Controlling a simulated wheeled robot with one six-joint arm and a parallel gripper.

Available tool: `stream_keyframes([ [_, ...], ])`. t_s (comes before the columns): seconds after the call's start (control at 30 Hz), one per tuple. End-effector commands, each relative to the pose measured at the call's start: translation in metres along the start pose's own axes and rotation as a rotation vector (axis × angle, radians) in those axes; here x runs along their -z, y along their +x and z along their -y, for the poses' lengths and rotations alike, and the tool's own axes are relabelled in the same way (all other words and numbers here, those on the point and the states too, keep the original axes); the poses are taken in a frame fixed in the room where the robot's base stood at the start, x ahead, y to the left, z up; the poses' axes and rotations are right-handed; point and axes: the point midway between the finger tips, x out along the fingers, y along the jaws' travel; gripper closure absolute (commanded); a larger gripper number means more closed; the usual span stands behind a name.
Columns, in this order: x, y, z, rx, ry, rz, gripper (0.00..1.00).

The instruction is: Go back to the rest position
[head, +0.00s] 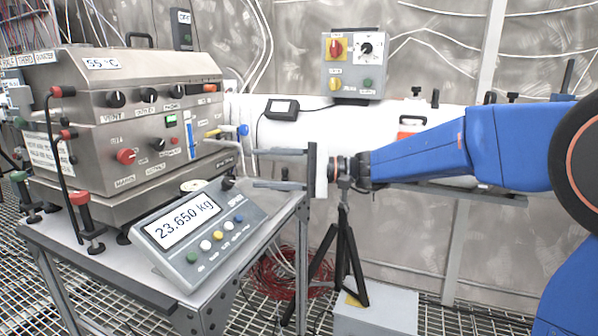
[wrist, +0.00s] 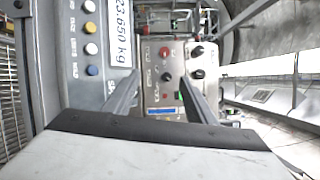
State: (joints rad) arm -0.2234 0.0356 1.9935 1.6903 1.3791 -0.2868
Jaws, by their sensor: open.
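My gripper (head: 280,170) is at the end of my blue arm, in the middle of the head view. It points left toward the steel machine (head: 135,175). Its two fingers are apart and nothing is between them. The fingertips are a little to the right of the machine's front, near the blue-handled valve (head: 243,130). In the wrist view the two fingers of the gripper (wrist: 158,90) frame the machine's knob panel (wrist: 168,62), which lies beyond them.
A scale display (head: 200,232) reading 23.650 kg is tilted at the cart's front edge (head: 175,300). A control box (head: 354,66) hangs on the wall behind. A black tripod (head: 345,250) and a grey box (head: 375,312) stand below my arm. Red cable (head: 275,275) lies coiled on the grating.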

Motion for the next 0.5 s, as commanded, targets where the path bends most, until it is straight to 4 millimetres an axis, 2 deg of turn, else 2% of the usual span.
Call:
stream_keyframes([
  [0.27, -0.028, -0.017, -0.022, -0.117, -0.025, -0.013, 0.49],
  [0.5, -0.064, -0.045, -0.057, -0.288, -0.062, -0.04, 0.49],
])
